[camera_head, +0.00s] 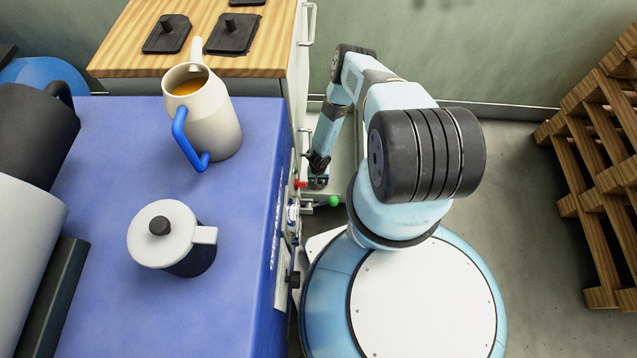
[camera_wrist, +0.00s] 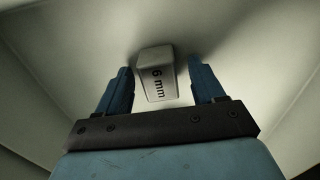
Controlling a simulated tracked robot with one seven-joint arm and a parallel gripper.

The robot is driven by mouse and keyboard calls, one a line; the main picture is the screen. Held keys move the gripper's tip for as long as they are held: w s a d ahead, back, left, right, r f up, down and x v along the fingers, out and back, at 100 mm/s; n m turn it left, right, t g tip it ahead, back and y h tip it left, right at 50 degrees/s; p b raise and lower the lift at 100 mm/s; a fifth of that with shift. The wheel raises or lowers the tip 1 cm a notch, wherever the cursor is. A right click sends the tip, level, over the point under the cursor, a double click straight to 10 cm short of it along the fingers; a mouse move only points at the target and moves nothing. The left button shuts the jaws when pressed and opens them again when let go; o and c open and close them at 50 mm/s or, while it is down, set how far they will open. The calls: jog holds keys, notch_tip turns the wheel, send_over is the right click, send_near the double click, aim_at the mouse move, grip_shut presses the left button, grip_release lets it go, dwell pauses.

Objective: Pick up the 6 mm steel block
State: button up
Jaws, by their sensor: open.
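In the wrist view, the 6 mm steel block (camera_wrist: 156,76) is a pale grey block with "6 mm" in dark print on the face toward me. It rests on a pale surface. My gripper (camera_wrist: 160,78) is open, with one blue finger to the left of the block and one to the right. A small gap shows on each side, and the fingers do not appear to touch it. In the head view, the block is not visible, and my gripper (camera_head: 318,178) is small and low beside the blue bench's right side.
Pale walls (camera_wrist: 40,75) enclose the block in the wrist view. The blue bench (camera_head: 110,240) carries a beige jug (camera_head: 215,125) and a white-lidded pot (camera_head: 160,235). A wooden-topped cabinet (camera_head: 130,50) stands behind. Wooden pallets (camera_head: 600,150) stand at right; the floor between is clear.

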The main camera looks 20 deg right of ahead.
jog(key=shift+c, duration=0.5)
grip_shut()
